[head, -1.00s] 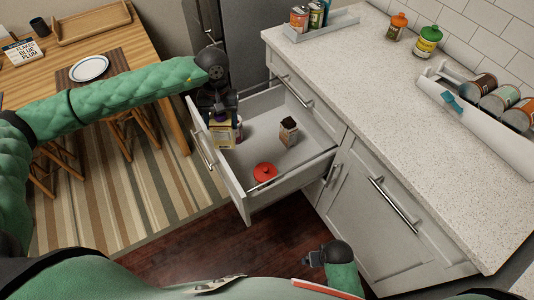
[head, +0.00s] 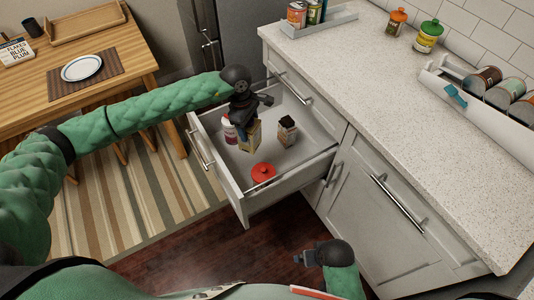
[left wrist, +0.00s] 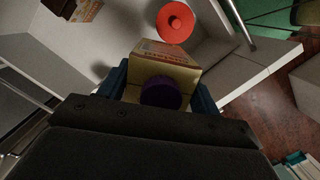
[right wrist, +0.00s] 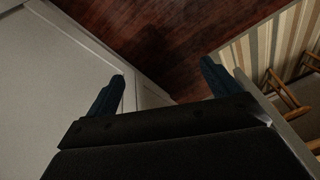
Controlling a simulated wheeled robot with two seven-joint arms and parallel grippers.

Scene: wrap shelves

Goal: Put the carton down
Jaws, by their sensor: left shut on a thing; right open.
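The carton (head: 250,136) is a yellowish box with a dark round cap, inside the open drawer (head: 213,166). My left gripper (head: 243,115) is above it and shut on it. In the left wrist view the carton (left wrist: 165,62) sits between the two blue fingers, its cap facing the camera. I cannot tell whether its base touches the drawer floor. My right gripper (head: 312,257) is low in front of the cabinet. In the right wrist view its fingers (right wrist: 163,85) are apart with nothing between them.
In the drawer are a red lidded pot (head: 264,172), a dark-topped box (head: 287,130) and a white bottle (head: 229,130) close beside the carton. The counter (head: 370,90) holds a tray, jars and a rack of cans. A wooden table (head: 100,75) stands at the left.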

